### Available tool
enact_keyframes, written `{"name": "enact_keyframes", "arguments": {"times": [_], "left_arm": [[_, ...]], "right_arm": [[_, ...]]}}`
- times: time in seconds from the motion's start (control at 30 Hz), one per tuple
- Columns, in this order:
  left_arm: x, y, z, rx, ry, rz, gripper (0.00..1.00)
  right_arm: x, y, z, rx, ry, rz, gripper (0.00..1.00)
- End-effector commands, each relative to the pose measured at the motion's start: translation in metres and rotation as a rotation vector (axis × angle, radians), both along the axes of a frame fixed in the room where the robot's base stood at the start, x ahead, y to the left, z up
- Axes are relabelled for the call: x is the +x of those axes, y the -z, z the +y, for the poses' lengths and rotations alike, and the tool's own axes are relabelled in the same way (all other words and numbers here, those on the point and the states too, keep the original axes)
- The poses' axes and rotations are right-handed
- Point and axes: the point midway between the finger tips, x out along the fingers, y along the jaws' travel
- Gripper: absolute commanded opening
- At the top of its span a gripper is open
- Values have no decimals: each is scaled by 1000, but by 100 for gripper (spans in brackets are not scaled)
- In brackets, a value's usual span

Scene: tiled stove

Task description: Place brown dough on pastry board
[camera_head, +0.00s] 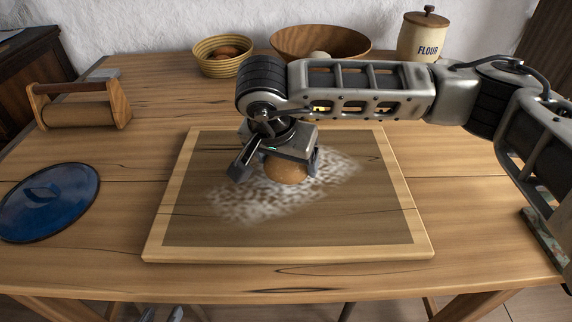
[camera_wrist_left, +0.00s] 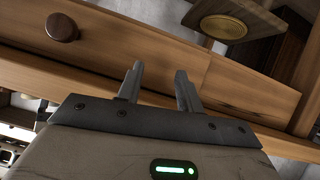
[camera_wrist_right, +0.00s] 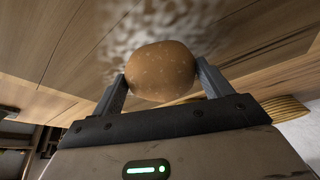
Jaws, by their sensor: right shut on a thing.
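The brown dough (camera_head: 287,171) is a round, speckled ball at the floured middle of the pastry board (camera_head: 290,254). My right gripper (camera_head: 277,172) reaches down over the board and is shut on the dough, one finger on each side. The right wrist view shows the dough (camera_wrist_right: 162,72) between the fingers, with white flour behind it. I cannot tell whether its underside touches the board.
A wooden roller tool (camera_head: 78,105) stands at the back left. A woven basket (camera_head: 222,58), a wooden bowl (camera_head: 320,42) and a flour jar (camera_head: 423,38) stand along the back. The table's front strip is clear.

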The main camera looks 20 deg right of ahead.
Motion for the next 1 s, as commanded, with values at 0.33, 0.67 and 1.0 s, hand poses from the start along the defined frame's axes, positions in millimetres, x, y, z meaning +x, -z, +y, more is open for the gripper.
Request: {"name": "enact_keyframes", "arguments": {"times": [0.33,0.67,1.0], "left_arm": [[1,-1,1,1,-1,-2,36],[1,2,1,2,0,-2,36],[-2,-1,0,1,-1,4,36]], "right_arm": [[0,16,0,1,0,-4,49],[0,19,0,1,1,-1,100],[-4,3,4,3,-1,-4,100]]}}
